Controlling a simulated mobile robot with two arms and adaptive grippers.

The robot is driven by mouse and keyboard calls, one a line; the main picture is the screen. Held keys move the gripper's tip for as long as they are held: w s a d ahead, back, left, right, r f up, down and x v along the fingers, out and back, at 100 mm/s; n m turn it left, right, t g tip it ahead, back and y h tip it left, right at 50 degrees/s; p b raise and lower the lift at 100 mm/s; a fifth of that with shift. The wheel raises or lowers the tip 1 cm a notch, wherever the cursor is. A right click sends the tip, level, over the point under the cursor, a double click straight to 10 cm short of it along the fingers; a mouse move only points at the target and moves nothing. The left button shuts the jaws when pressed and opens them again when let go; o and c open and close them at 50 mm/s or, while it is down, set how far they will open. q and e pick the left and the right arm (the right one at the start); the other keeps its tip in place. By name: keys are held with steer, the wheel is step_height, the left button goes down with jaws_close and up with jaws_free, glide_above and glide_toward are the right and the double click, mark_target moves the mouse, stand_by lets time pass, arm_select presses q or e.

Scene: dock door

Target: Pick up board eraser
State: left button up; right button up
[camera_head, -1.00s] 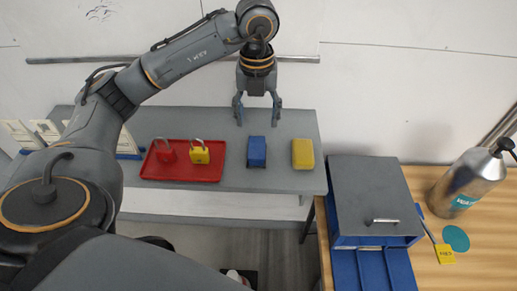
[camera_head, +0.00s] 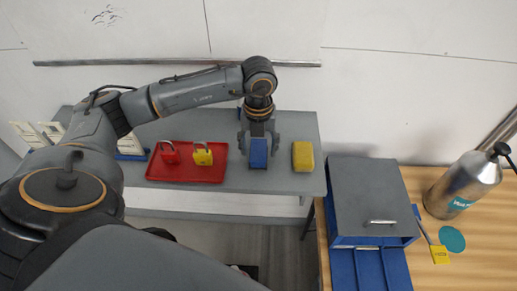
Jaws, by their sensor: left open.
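A blue block (camera_head: 258,159), which looks like the board eraser, lies on the grey shelf (camera_head: 222,128) right of the red tray. My left gripper (camera_head: 258,148) is over it, pointing down, with one finger at the left side of the block and one at the right. The fingers are open. I cannot tell whether they touch the block. The gripper hides the block's far end. A yellow block (camera_head: 303,156) lies a little to the right, apart from the gripper. My right gripper is not in view.
The red tray (camera_head: 186,179) holds a red padlock (camera_head: 169,156) and a yellow padlock (camera_head: 202,157). A grey and blue box (camera_head: 370,195) stands on the wooden table (camera_head: 476,272) at right, with a metal bottle (camera_head: 462,184) beyond it. White wall stands behind the shelf.

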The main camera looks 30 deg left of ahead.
arm_select(q)
steer(key=c, duration=1.1)
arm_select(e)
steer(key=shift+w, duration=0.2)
arm_select(q)
steer(key=shift+r, duration=0.1)
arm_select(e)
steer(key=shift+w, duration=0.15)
arm_select(q)
steer(key=shift+r, duration=0.55)
steer(key=s+d+r+b, duration=0.1)
steer(key=s+d+r, duration=0.1)
steer(key=s+r, duration=0.1)
steer(key=s+d+r+b, duration=0.1)
steer(key=s+d+r, duration=0.2)
steer(key=s+r, duration=0.1)
steer(key=s+d+r+b, duration=0.1)
steer(key=s+d+r, duration=0.2)
steer(key=s+r, duration=0.1)
steer(key=shift+s+d+r, duration=0.15)
steer(key=shift+d+r, duration=0.05)
steer(key=shift+r, duration=0.2)
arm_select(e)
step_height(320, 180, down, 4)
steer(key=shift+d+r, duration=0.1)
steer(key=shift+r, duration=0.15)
